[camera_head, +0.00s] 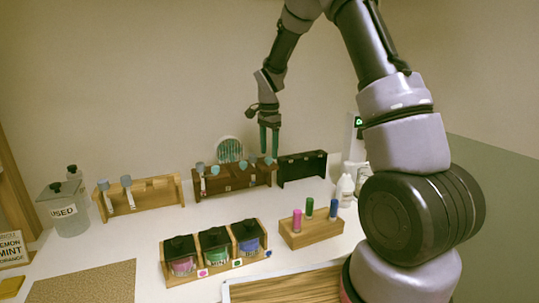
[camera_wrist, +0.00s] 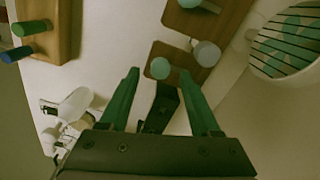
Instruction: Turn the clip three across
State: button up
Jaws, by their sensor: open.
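My gripper (camera_head: 269,152) points down above the right end of a dark brown rack (camera_head: 232,184). The rack holds several upright pieces with round grey-blue or teal tops, one near its left end (camera_head: 200,168). In the wrist view my gripper (camera_wrist: 159,72) has its two green fingers apart. A teal round top (camera_wrist: 160,68) shows between the fingertips, on the end of the brown rack (camera_wrist: 182,58); I cannot tell its depth below them. A larger grey-blue top (camera_wrist: 207,53) is to its right. I cannot tell which piece is the clip.
A black rack (camera_head: 302,168) adjoins on the right, a light wooden rack (camera_head: 150,190) on the left. In front are three black-lidded jars (camera_head: 215,246) and a peg block (camera_head: 312,233). A striped round object (camera_head: 229,149) stands behind; white bottles (camera_head: 345,190) are right.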

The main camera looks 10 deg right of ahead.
jog(key=shift+f, duration=1.05)
grip_shut()
